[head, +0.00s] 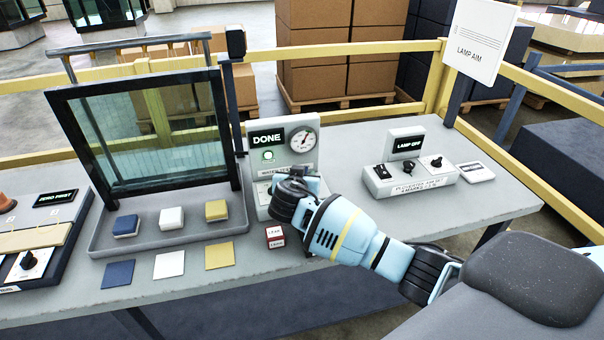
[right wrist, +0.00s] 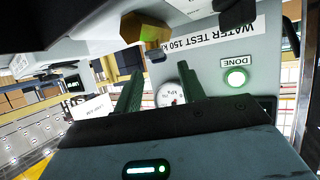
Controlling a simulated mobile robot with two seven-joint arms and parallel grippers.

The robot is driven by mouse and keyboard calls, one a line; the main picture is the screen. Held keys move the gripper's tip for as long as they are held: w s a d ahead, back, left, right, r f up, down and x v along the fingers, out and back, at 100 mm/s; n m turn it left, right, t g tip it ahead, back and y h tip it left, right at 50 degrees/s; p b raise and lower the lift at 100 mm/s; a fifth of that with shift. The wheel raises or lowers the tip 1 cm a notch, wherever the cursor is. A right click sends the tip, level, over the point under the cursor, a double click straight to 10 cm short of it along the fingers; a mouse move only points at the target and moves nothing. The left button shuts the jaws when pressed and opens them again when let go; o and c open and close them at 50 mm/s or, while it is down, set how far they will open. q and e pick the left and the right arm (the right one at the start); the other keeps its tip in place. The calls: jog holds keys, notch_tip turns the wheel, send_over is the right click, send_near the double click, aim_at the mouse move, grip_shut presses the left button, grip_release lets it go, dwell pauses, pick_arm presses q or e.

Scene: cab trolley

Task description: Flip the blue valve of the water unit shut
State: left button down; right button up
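The water unit (head: 298,136) stands upright at the middle of the table, with a DONE display, a lit green lamp and a round gauge. My right gripper (head: 283,198) is in front of its lower part and hides that part in the head view. In the right wrist view the unit's panel (right wrist: 215,62) shows upside down, with a WATER TEST label and a brass fitting (right wrist: 145,28). The fingers of my right gripper (right wrist: 160,88) are apart there, with the gauge visible between them and nothing held. I cannot make out the blue valve handle in either view. My left gripper is not in view.
A framed glass pane (head: 150,135) stands in a grey tray (head: 165,240) holding coloured blocks, left of the unit. A small red and white box (head: 275,237) sits near the gripper. The lamp unit (head: 410,175) is to the right. Yellow rails (head: 350,50) run behind the table.

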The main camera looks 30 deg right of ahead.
jog(key=shift+x, duration=1.25)
grip_shut()
